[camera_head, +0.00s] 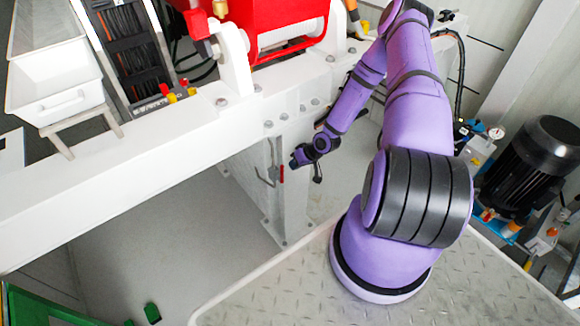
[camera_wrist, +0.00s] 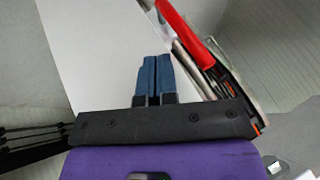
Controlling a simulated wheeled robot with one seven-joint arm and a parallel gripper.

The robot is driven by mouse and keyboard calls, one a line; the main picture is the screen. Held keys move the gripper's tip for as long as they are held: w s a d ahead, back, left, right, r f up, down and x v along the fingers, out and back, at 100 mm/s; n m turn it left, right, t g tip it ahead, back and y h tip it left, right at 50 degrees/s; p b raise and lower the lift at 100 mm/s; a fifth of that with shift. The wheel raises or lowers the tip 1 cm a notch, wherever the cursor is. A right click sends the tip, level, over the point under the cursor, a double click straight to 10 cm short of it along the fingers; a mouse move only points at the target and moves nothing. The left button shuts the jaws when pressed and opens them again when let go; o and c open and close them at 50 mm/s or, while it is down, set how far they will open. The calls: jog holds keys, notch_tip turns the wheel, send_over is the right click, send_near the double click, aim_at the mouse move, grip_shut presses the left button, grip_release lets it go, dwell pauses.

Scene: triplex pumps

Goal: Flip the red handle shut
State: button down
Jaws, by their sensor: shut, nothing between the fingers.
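The red handle (camera_head: 281,173) shows in the head view as a short, nearly vertical red bar on the white post below the beam. In the wrist view the red handle (camera_wrist: 188,35) runs diagonally at upper right, beside grey metal parts. My gripper (camera_head: 294,160) is close to the handle, just to its right and slightly above in the head view. In the wrist view my gripper (camera_wrist: 155,59) has its two blue fingers together and empty, left of the handle. I cannot tell whether a finger touches the handle or the metal parts.
The white post (camera_head: 290,210) carries a long white beam (camera_head: 130,195) above. A red pump housing (camera_head: 275,25) stands over the beam. Grey floor (camera_head: 180,235) is open left of the post. A black motor (camera_head: 530,160) stands at right.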

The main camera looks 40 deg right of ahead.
jog(key=shift+w+a, duration=0.15)
jog(key=shift+a, duration=0.9)
